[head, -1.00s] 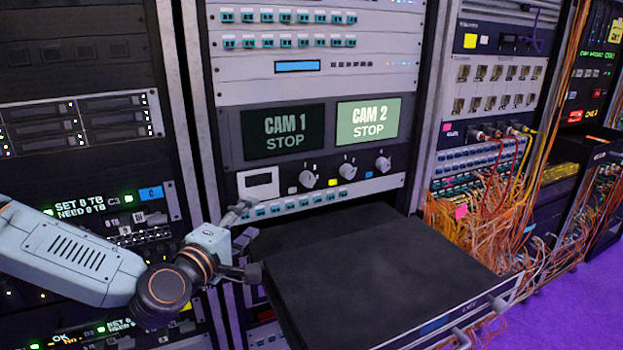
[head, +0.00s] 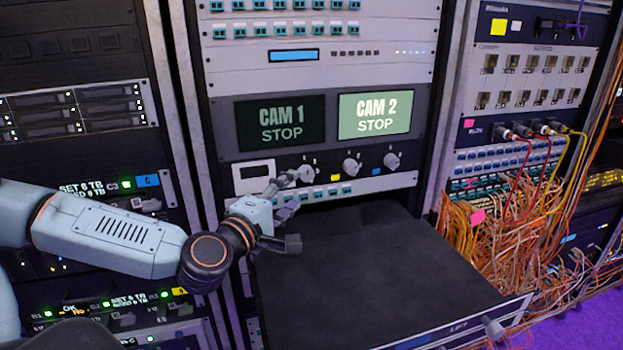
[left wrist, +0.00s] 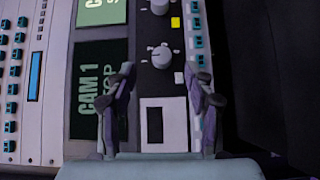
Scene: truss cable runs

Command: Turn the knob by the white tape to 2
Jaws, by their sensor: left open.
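The panel holds three knobs in a row under two screens. The left knob (head: 306,173) is by the white tape, which shows in the left wrist view (left wrist: 178,78). That knob also shows there (left wrist: 161,56), with small marks around it; I cannot read its setting surely. My left gripper (head: 297,188) is open at the left knob and partly covers it and its tape in the head view. In the left wrist view the fingers (left wrist: 160,72) stand on either side, with the knob just beyond their tips. I cannot tell whether they touch it. My right gripper is not in view.
The middle knob (head: 352,165) has yellow tape (head: 335,177); the right knob (head: 391,160) has blue tape (head: 376,171). The CAM 1 screen (head: 280,123) is dark, the CAM 2 screen (head: 374,115) bright. A black pulled-out unit (head: 370,265) juts below. Orange cables (head: 500,240) hang at right.

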